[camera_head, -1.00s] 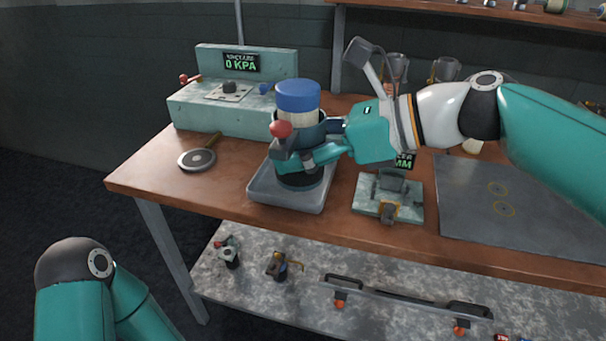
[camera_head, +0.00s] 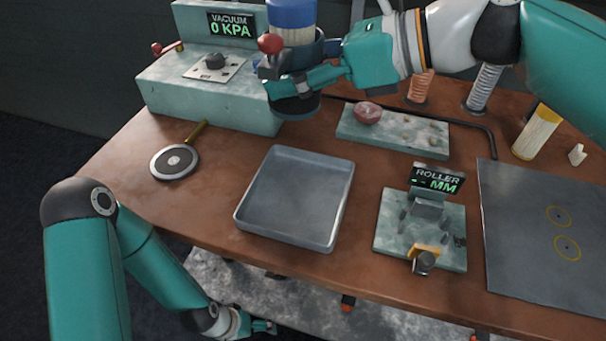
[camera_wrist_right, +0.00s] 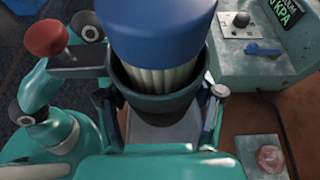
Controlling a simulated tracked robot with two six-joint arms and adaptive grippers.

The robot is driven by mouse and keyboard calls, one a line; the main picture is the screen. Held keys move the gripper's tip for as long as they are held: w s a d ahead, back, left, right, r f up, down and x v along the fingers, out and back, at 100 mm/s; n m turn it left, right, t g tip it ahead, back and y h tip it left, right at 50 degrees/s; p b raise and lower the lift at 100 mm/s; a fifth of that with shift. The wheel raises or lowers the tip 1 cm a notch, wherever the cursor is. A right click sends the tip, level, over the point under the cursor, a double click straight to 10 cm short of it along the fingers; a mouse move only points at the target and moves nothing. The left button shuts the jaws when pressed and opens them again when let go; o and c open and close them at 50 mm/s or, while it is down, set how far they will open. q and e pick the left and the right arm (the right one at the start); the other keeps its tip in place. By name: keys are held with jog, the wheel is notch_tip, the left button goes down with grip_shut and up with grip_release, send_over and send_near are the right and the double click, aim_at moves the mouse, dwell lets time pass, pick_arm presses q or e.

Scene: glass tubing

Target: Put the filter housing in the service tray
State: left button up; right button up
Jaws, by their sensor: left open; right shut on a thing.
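The filter housing (camera_head: 308,105), a dark cup around a pale pleated filter with a blue cap (camera_head: 291,13), is in my right gripper (camera_head: 312,76). A red knob (camera_head: 270,43) sticks out beside it. The wrist view shows the housing (camera_wrist_right: 160,103) upright between the fingers. The service tray (camera_head: 345,205), grey, shallow and empty, lies on the bench. In the head view the housing is above and behind the tray, clear of it. My left gripper (camera_head: 262,327) is open, low at the bench's front edge, small and partly hidden.
The vacuum unit (camera_head: 215,100) stands at the back left, near the held housing. A round black disc tool (camera_head: 174,161) lies left of the tray. The roller fixture (camera_head: 420,235) and a grey mat (camera_head: 530,220) are to its right. A plate with a red button (camera_head: 368,112) is behind.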

notch_tip(320, 180, down, 20)
jog(key=b, duration=0.8)
jog(key=shift+w+d, duration=0.1)
jog(key=o, duration=1.2)
jog(key=shift+o, duration=0.2)
jog(key=shift+r, duration=0.1)
jog(key=p+v, duration=0.2)
jog(key=v, duration=1)
